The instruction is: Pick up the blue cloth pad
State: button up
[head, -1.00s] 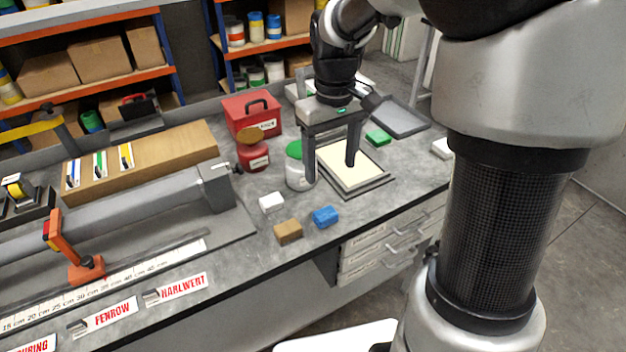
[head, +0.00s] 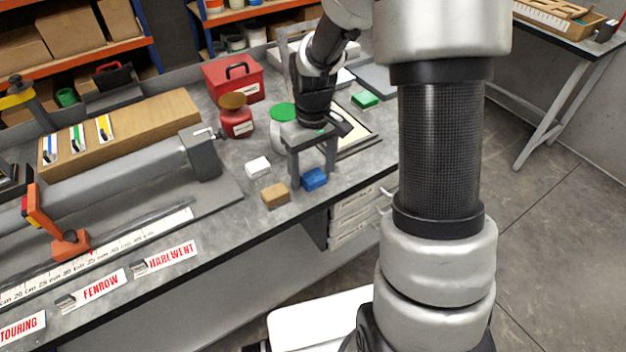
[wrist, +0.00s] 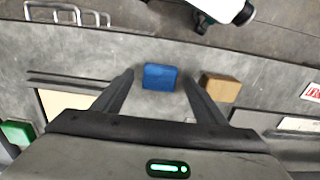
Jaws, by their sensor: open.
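The blue cloth pad (head: 314,179) lies on the grey bench near its front edge. In the wrist view the blue pad (wrist: 160,78) shows between and beyond my two open fingers. My gripper (head: 312,170) is open, with its fingers pointing down above the bench at the pad. In the wrist view my gripper (wrist: 160,88) holds nothing. A brown block (head: 275,195) lies just left of the pad, and it also shows close to one finger in the wrist view (wrist: 220,88).
A white block (head: 257,166) lies behind the brown one. A green block (head: 364,99) lies farther back right. A red jar (head: 236,122), a red toolbox (head: 233,80) and a green-lidded can (head: 283,111) stand behind. A framed cream panel (head: 357,140) lies right of my gripper.

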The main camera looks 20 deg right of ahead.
aim_at(313, 176)
jog(key=shift+f, duration=0.2)
jog(key=c, duration=1.1)
notch_tip(313, 176, up, 10)
jog(key=shift+r+p, duration=0.1)
jog(key=shift+p, duration=0.55)
jog(key=o, duration=0.3)
jog(key=shift+c, duration=1.2)
